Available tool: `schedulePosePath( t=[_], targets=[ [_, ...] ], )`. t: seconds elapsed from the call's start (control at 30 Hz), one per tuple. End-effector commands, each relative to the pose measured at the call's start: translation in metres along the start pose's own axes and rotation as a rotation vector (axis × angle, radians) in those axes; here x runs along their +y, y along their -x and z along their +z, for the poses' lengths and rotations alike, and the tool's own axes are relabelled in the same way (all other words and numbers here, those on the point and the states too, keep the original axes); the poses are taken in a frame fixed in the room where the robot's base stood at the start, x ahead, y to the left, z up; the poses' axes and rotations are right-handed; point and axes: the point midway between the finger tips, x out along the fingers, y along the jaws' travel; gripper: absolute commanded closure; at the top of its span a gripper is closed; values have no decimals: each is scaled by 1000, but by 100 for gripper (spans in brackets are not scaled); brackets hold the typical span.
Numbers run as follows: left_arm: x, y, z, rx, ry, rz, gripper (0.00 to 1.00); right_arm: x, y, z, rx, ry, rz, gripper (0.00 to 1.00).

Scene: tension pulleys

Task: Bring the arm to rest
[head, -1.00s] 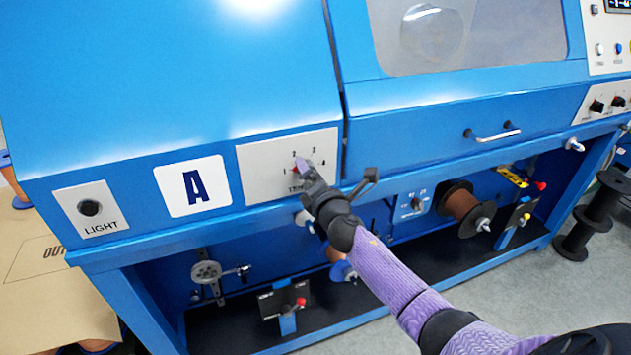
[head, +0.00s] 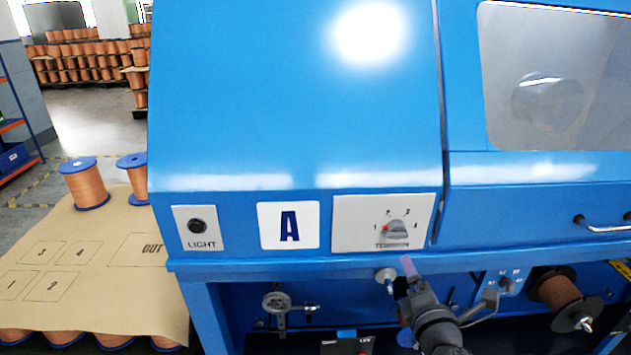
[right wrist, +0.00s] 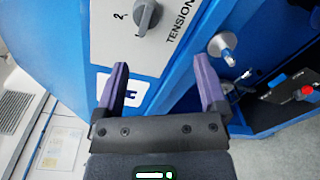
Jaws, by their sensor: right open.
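My right gripper (head: 411,278) is just below and in front of the tension panel (head: 350,225) on the blue machine. In the right wrist view, its two purple fingers (right wrist: 160,85) are spread apart with nothing between them. The grey tension knob (head: 397,230) stands apart from the fingers, with its red mark on the left side, near the 1. The knob also shows at the top of the right wrist view (right wrist: 146,16). My left gripper is not in view.
The blue machine's lower ledge (head: 240,262) and a metal knob (head: 386,276) are close to the gripper. A copper spool (head: 560,294) hangs at lower right. At left, a brown sheet (head: 100,240) with numbered squares holds blue-flanged spools (head: 85,184).

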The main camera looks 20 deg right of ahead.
Motion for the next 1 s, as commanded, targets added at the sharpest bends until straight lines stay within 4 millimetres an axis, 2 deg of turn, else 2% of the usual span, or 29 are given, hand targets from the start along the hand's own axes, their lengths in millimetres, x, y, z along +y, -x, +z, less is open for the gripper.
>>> schedulePosePath(
  t=[0.07,0.17,0.2,0.27,0.3,0.37,0.4,0.43,0.5,0.6,0.7,0.8,1.0],
  targets=[
    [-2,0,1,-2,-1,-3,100,-44,10,-22,46,-116,-124,9],
    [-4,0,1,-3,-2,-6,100,-129,47,-66,97,-368,-388,9],
    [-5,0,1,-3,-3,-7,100,-162,70,-84,101,-474,-504,9],
    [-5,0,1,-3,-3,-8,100,-207,109,-109,83,-627,-678,9],
    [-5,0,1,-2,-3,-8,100,-234,140,-124,58,-721,-795,9],
    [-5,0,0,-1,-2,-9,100,-269,191,-145,-3,-856,-967,9],
    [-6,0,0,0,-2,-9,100,-288,226,-156,-57,-934,-1077,9],
    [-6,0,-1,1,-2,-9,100,-300,253,-164,-103,-989,-1154,9],
    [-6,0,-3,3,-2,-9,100,-320,311,-176,-221,-1092,-1312,9],
    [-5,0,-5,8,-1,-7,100,-334,375,-185,-378,-1182,-1469,9],
    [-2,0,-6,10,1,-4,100,-338,411,-187,-479,-1223,-1547,9],
    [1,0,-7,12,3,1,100,-339,422,-188,-515,-1237,-1570,9],
    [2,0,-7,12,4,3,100,-339,422,-188,-514,-1237,-1569,9]
  ],
)
